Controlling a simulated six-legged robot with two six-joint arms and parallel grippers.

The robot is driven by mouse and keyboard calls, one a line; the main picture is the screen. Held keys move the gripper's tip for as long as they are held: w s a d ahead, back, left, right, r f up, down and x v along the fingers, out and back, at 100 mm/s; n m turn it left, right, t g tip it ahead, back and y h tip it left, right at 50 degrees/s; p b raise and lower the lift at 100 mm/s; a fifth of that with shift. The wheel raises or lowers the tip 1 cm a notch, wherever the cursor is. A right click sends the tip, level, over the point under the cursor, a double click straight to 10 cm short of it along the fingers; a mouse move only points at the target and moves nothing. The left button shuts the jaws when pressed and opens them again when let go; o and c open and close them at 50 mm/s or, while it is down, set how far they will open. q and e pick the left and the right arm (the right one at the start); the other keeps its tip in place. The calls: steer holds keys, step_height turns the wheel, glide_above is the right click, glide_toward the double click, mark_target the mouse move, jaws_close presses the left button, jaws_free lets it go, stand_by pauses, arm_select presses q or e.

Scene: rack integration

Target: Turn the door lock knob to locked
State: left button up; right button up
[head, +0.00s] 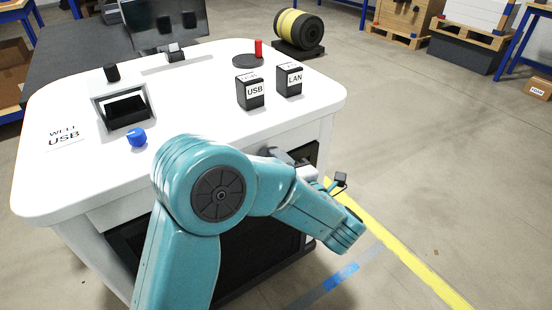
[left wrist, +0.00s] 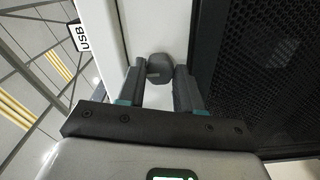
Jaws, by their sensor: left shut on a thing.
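The door lock knob (left wrist: 160,65) is a small, rounded grey knob on the white cabinet frame, beside the black perforated door (left wrist: 265,70). In the left wrist view my left gripper (left wrist: 159,78) has a dark finger on each side of the knob and is shut on it. In the head view the left gripper (head: 284,157) is at the cabinet front, mostly hidden by my own teal arm, and the knob cannot be made out there. I cannot tell the knob's turn angle. My right gripper is not in view.
The white cabinet top (head: 190,105) holds a USB box (head: 250,93), a LAN box (head: 289,80), a blue knob (head: 137,137), a red peg (head: 258,48) and a monitor (head: 165,22). A yellow-banded spool (head: 299,32) stands behind.

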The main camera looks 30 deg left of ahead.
arm_select(q)
steer(key=shift+f+m, duration=0.1)
steer(key=shift+m, duration=0.3)
steer(key=o, duration=1)
steer(key=shift+o, duration=0.2)
steer(key=shift+s+d, duration=0.1)
steer(key=p+v, duration=0.2)
steer(key=v, duration=1.4)
